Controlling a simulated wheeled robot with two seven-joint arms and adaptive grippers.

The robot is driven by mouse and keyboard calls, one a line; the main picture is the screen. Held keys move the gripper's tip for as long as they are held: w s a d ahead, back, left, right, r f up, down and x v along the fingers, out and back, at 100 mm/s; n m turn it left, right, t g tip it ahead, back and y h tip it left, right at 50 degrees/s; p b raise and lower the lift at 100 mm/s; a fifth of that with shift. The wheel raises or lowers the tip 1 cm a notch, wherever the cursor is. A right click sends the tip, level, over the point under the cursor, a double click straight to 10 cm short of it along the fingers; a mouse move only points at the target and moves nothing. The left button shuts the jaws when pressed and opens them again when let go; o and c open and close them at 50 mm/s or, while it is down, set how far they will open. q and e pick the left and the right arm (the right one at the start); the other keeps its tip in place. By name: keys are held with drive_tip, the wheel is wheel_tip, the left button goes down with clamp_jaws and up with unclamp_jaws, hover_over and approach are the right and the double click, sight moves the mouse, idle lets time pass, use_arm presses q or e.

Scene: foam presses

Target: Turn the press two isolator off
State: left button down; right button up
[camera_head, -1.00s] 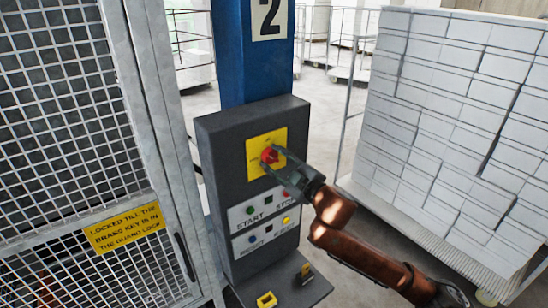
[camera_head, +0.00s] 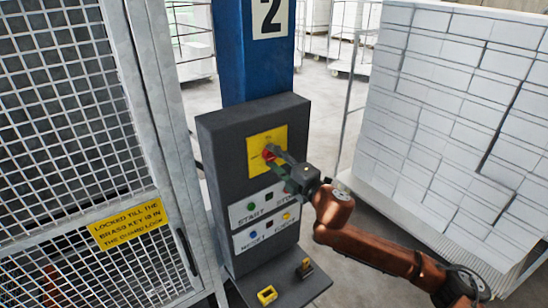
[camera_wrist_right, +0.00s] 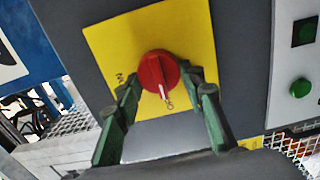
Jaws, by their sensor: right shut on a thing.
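The press two isolator is a red rotary knob (camera_head: 269,153) on a yellow plate (camera_head: 258,143), high on the dark grey control box. In the right wrist view the knob (camera_wrist_right: 157,72) shows a white pointer line, aimed at the lower edge of the picture close to a small label too blurred to read surely. My right gripper (camera_wrist_right: 162,80) is shut on the knob, one green finger on each side. In the head view the right gripper (camera_head: 276,155) reaches the knob from the lower right and partly hides it. My left gripper is out of view.
Below the knob, the control box (camera_head: 222,150) carries START, STOP and RESET labels with buttons. A shelf (camera_head: 285,289) at its foot holds a yellow-rimmed socket (camera_head: 267,295). A mesh guard (camera_head: 75,110) with a yellow sign (camera_head: 128,225) stands left. Stacked white blocks (camera_head: 450,120) stand right.

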drive_tip(key=shift+f, duration=0.1)
idle(0.4)
drive_tip(key=o, duration=1.2)
drive_tip(key=v, duration=1.2)
